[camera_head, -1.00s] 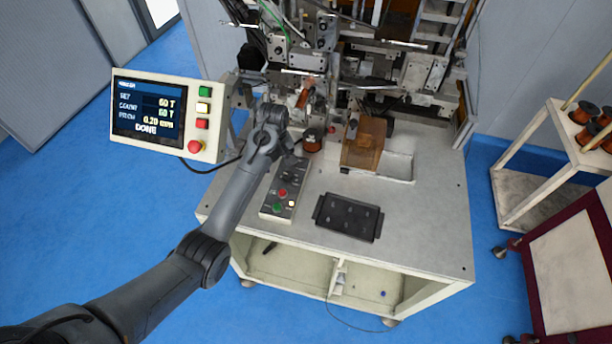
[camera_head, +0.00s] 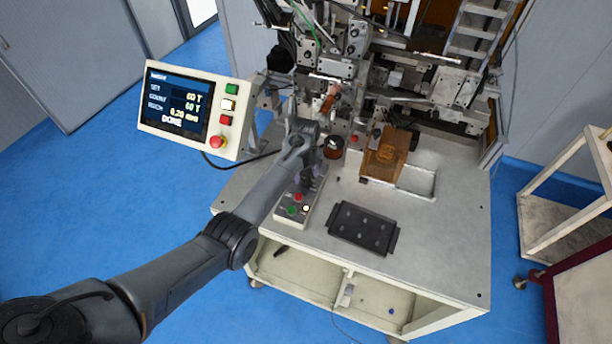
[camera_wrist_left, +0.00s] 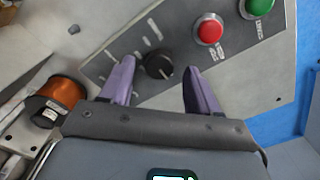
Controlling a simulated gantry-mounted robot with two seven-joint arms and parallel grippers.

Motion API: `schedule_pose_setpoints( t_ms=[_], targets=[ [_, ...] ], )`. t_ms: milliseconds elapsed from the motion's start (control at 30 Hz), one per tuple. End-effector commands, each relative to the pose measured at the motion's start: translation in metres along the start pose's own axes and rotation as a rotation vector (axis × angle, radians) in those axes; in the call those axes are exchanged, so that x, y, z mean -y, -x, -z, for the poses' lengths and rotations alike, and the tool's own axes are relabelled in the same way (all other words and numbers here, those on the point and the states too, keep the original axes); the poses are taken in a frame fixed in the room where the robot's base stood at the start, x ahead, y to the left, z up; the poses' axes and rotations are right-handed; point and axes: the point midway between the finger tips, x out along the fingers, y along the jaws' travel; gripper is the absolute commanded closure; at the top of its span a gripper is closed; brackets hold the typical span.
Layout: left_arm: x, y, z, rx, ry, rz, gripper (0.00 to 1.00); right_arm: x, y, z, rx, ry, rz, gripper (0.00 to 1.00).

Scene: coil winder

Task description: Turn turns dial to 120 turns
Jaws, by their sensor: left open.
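The turns dial is a black round knob (camera_wrist_left: 158,65) with a pale pointer line, on the grey control panel (camera_wrist_left: 228,68) in the left wrist view. Printed tick marks lie to its left. My left gripper (camera_wrist_left: 160,72) is open, its two purple fingers on either side of the knob; I cannot tell whether they touch it. In the head view my left gripper (camera_head: 313,182) is over the far end of the control box (camera_head: 283,221), hiding the dial. The display (camera_head: 176,104) reads SET 60 T, COUNT 60 T and DONE. My right gripper is not in view.
Red (camera_wrist_left: 209,29) and green (camera_wrist_left: 259,3) buttons sit beside the dial. A copper wire spool (camera_head: 334,147) stands near the gripper. A black tray (camera_head: 363,228) lies right of the box. The winding machine (camera_head: 400,85) stands behind; the table's front right is clear.

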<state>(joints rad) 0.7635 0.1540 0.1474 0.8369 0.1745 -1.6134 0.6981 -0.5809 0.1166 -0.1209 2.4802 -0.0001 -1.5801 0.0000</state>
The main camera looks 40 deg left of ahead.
Motion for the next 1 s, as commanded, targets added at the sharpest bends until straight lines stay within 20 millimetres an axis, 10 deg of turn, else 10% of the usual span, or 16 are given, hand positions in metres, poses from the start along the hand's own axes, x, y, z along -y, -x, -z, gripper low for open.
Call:
schedule_pose_setpoints(
  t_ms=[500,867,1000],
  targets=[
    [-0.0001,-0.014,-0.0005,0.0,-0.002,0.0,0.39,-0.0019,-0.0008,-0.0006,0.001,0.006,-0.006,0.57],
    [-0.0001,-0.0138,-0.0004,0.0,-0.002,0.0,0.94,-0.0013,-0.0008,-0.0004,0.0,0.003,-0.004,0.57],
    [0.0,-0.0134,-0.0003,0.0,-0.006,0.0,0.95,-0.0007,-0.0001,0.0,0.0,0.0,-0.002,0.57]
  ],
)
